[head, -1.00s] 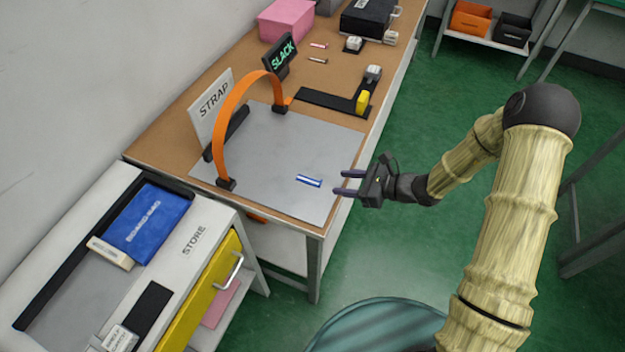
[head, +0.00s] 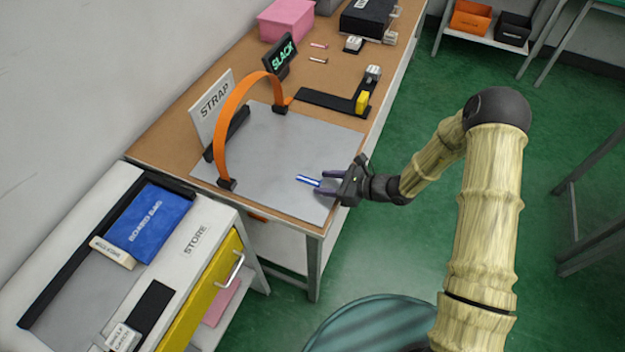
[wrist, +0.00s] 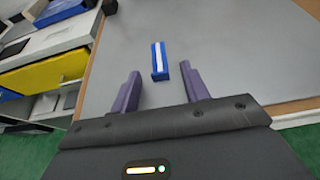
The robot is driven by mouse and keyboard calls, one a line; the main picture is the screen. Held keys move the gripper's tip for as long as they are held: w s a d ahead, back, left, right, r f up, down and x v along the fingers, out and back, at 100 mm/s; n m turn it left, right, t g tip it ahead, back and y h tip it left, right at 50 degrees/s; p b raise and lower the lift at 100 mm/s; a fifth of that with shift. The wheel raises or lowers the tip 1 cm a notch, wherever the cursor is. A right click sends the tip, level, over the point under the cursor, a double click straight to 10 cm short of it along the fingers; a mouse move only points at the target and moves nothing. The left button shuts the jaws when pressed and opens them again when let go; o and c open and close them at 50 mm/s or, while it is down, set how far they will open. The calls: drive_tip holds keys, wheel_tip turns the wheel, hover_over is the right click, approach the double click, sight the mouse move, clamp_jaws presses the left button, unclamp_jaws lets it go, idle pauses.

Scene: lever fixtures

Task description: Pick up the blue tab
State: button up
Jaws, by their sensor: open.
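The blue tab (head: 308,181) is a small blue bar with a white stripe, lying on the grey plate (head: 262,160) near its front right part. It also shows in the wrist view (wrist: 160,62), lying ahead of and between the line of my two fingers. My gripper (head: 326,183) is open and empty, with its purple fingers over the plate's right edge and their tips close to the tab's right end. In the wrist view my gripper (wrist: 160,80) has one finger on each side of the tab's near end, with clear gaps. I cannot tell the exact height of the fingers above the plate.
An orange strap (head: 224,125) arches over the plate's left side, beside the STRAP sign (head: 214,105). A black L-shaped guide with a yellow block (head: 362,102) lies behind. The white STORE cabinet (head: 210,222) stands at front left. The plate around the tab is clear.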

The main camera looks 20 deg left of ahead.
drive_tip(key=shift+c, duration=0.3)
clamp_jaws()
idle(0.3)
wheel_tip(320, 180, up, 10)
drive_tip(key=shift+b, duration=0.3)
idle(0.8)
